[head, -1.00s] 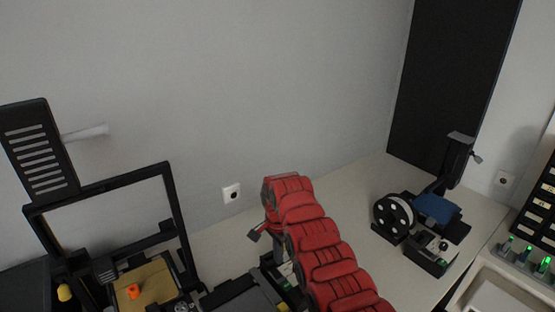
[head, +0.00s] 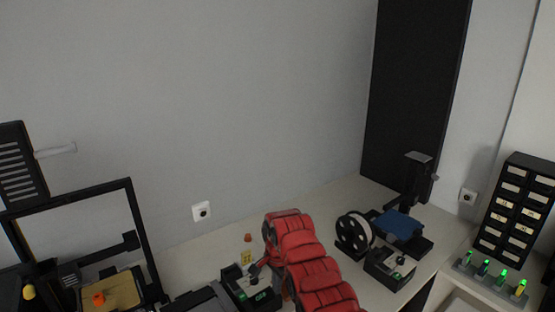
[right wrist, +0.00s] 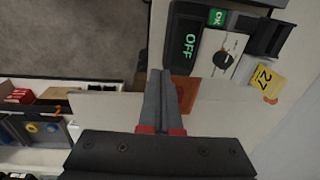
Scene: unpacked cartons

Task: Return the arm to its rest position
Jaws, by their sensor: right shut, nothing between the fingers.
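My right arm (head: 300,250), padded in red, rises from the bottom of the head view. Its gripper (head: 258,268) points down over the bench, mostly hidden by the arm. In the right wrist view the two grey fingers (right wrist: 161,95) are together with nothing between them. They show beside a black control box (right wrist: 190,45) whose display reads OFF. I cannot tell whether they touch anything. The box also shows in the head view (head: 240,285), just left of the gripper. My left gripper is not in view.
A large printer frame (head: 140,225) with a gold bed (head: 112,293) stands left. A small printer with a blue bed (head: 400,224) and a spool (head: 354,234) stands right. A yellow 27 tag (right wrist: 264,80) lies by the box. A drawer cabinet (head: 515,210) is far right.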

